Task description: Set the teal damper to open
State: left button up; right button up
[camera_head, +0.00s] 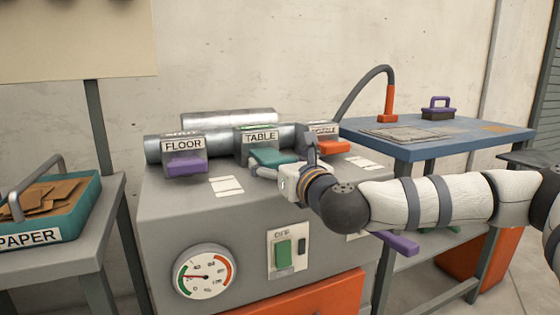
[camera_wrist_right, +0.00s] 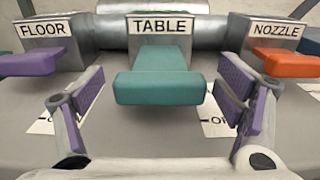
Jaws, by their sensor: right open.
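The teal damper handle (camera_head: 272,158) sticks out from the metal box labelled TABLE on top of the grey machine. In the right wrist view, the teal handle (camera_wrist_right: 157,88) is a wide block pointing toward the camera, centred under the TABLE label. My right gripper (camera_head: 288,168) is open at the front of this handle. In the wrist view its purple-padded fingers stand to the left and right of the handle, with visible gaps and nothing gripped. A printed card (camera_wrist_right: 215,124) lies below the handle, its words mostly hidden. My left gripper is not in view.
A purple handle (camera_head: 186,165) labelled FLOOR is on the left. An orange handle (camera_wrist_right: 285,63) labelled NOZZLE is on the right. A metal duct (camera_head: 228,118) runs behind. The gauge (camera_head: 205,271) and green switch (camera_head: 283,253) are on the machine's front. A blue table (camera_head: 440,146) stands at right.

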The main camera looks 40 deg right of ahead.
jog(key=v, duration=0.7)
jog(key=shift+s, duration=0.25)
